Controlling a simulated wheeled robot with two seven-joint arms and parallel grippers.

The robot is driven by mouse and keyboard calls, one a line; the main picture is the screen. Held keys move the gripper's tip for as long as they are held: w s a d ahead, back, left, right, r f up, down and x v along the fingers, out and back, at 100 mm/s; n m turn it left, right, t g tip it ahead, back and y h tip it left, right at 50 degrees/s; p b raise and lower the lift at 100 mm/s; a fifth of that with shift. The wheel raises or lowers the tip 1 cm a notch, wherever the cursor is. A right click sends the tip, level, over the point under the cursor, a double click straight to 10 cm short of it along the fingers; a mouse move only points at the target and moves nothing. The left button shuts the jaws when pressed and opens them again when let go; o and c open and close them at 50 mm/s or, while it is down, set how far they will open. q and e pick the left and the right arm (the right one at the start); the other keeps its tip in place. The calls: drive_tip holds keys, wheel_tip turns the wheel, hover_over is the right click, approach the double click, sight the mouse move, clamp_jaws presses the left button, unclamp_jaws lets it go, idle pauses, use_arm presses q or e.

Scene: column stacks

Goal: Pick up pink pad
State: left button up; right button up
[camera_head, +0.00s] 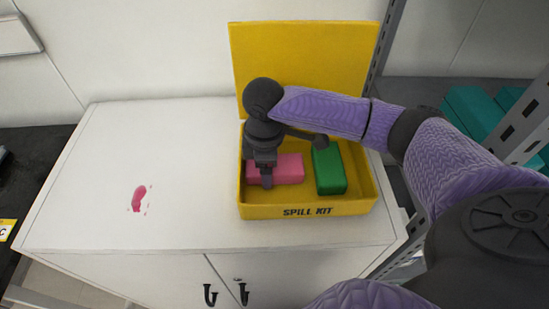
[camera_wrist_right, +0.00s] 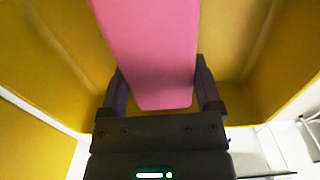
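The pink pad (camera_head: 287,168) lies in the left part of the yellow spill kit box (camera_head: 266,211). My right gripper (camera_head: 266,182) reaches down into the box over the pad's left part. In the right wrist view, the pink pad (camera_wrist_right: 155,50) runs between the two fingers of my right gripper (camera_wrist_right: 160,85), one on each side. The fingers are very close to the pad's sides; I cannot tell whether they press on it. My left gripper is not in view.
A green block (camera_head: 328,169) lies right of the pink pad in the box. The raised yellow lid (camera_head: 310,60) stands behind. A pink spill (camera_head: 138,199) marks the white cabinet top (camera_head: 190,150), whose left side is otherwise clear. A metal rack (camera_head: 386,40) stands at right.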

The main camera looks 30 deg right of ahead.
drive_tip(key=c, duration=0.7)
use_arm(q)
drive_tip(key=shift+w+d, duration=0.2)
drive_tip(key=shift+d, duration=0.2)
use_arm(e)
drive_tip(key=shift+r, duration=0.1)
wheel_tip(320, 180, up, 9)
drive_tip(key=p, duration=0.4)
drive_tip(key=shift+r, duration=0.15)
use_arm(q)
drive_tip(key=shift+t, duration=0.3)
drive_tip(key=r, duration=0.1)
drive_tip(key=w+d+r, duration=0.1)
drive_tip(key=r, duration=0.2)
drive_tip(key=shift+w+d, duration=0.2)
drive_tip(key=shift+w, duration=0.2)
use_arm(e)
drive_tip(key=shift+r, duration=0.3)
